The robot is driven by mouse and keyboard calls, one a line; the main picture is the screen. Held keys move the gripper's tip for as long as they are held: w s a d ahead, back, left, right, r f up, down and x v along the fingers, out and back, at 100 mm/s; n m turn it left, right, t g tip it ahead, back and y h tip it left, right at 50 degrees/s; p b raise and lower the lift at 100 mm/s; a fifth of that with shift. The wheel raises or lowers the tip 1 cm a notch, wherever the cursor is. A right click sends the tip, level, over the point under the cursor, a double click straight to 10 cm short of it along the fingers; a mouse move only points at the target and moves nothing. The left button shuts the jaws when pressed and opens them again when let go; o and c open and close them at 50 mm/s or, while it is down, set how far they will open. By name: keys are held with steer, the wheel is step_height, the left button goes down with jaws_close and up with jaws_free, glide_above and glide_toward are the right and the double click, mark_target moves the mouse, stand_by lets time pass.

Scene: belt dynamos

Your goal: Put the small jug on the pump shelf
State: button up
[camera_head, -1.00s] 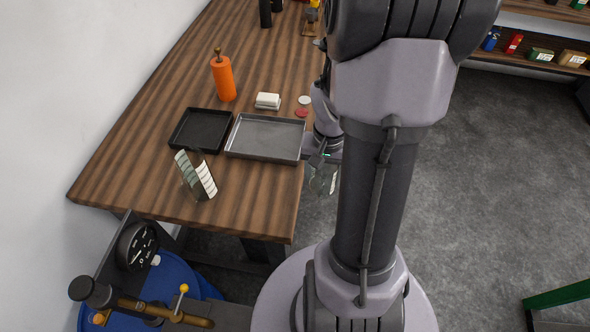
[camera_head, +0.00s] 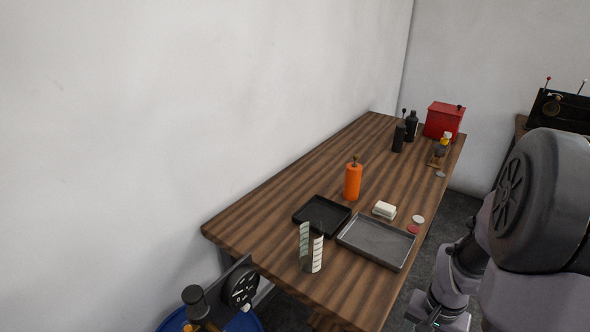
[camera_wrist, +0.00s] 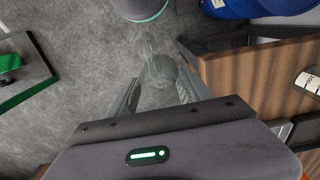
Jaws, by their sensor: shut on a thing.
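The small jug (camera_wrist: 160,68) looks like a clear, see-through glass vessel in the wrist view. It sits between the two fingers of my gripper (camera_wrist: 158,82), which is shut on it above the grey floor. The jug's edges are faint against the floor. In the head view my arm is at the lower right, and the jug cannot be made out. A pump-like fitting with a black knob (camera_head: 195,301) and a round dark gauge (camera_head: 240,287) shows at the bottom left, by a blue drum (camera_head: 242,322). I cannot tell which surface is the pump shelf.
The wooden table (camera_head: 258,232) holds a black tray (camera_head: 321,214), a grey tray (camera_head: 376,242), an orange bottle (camera_head: 353,182), a white block (camera_head: 385,209) and a striped curved piece (camera_head: 311,248). A red box (camera_head: 443,120) stands at its far end. A green-edged frame (camera_wrist: 22,90) is left in the wrist view.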

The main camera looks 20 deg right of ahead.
steer(key=w+a+f+n+b, duration=0.2)
steer(key=w+a+n, duration=0.3)
steer(key=w+a, duration=0.3)
steer(key=w+a+f+n+b, duration=0.2)
steer(key=w+a+n, duration=0.3)
steer(key=a, duration=0.9)
steer(key=w+b, duration=0.1)
steer(key=w, duration=0.2)
steer(key=shift+f, duration=0.3)
